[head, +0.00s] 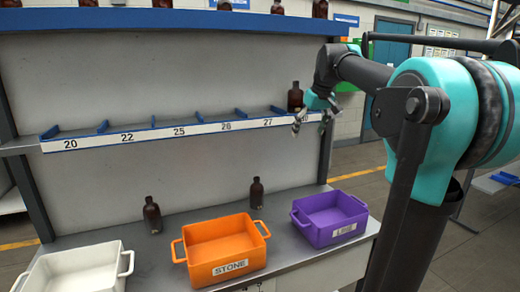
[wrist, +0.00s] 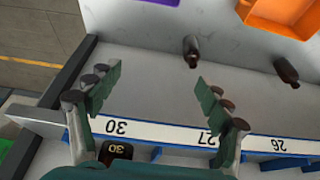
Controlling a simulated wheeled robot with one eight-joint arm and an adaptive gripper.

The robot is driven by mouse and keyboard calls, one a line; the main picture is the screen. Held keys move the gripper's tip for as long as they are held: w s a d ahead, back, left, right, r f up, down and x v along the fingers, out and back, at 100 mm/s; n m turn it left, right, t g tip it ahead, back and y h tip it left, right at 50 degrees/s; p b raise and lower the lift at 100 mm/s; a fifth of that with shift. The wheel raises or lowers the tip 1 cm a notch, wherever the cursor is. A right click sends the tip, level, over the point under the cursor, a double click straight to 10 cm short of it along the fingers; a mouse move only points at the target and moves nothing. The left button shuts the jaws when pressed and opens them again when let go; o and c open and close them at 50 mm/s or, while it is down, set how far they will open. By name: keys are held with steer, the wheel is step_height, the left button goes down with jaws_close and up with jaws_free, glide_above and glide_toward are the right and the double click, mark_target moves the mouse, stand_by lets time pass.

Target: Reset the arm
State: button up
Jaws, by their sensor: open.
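My gripper (head: 312,122) is open and empty at the right end of the numbered shelf. In the wrist view its two fingers (wrist: 160,88) stand wide apart with nothing between their tips. A dark amber bottle (head: 295,96) stands upright on that shelf, close to my gripper and apart from its fingertips. In the wrist view a dark bottle (wrist: 117,151) shows at the bottom, partly hidden by my gripper. Two more amber bottles stand on the lower counter, one at the left (head: 152,214) and one at the middle (head: 257,192).
On the counter (head: 175,262) are a white bin (head: 75,268), an orange bin (head: 219,250) labelled STONE and a purple bin (head: 330,215). The shelf (head: 165,131) has blue dividers. More bottles stand on the top shelf (head: 160,20).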

steer(key=s+f+m, duration=0.1)
steer(key=s+f, duration=0.8)
steer(key=f, duration=0.3)
steer(key=s+d+f+m+h, duration=0.1)
steer(key=s+f, duration=0.8)
steer(key=f, duration=0.3)
steer(key=s+d+f+m, duration=0.1)
steer(key=s+f+m, duration=0.1)
steer(key=s+f, duration=0.7)
step_height(320, 180, down, 3)
steer(key=shift+s+f+h, duration=0.15)
steer(key=shift+h, duration=0.15)
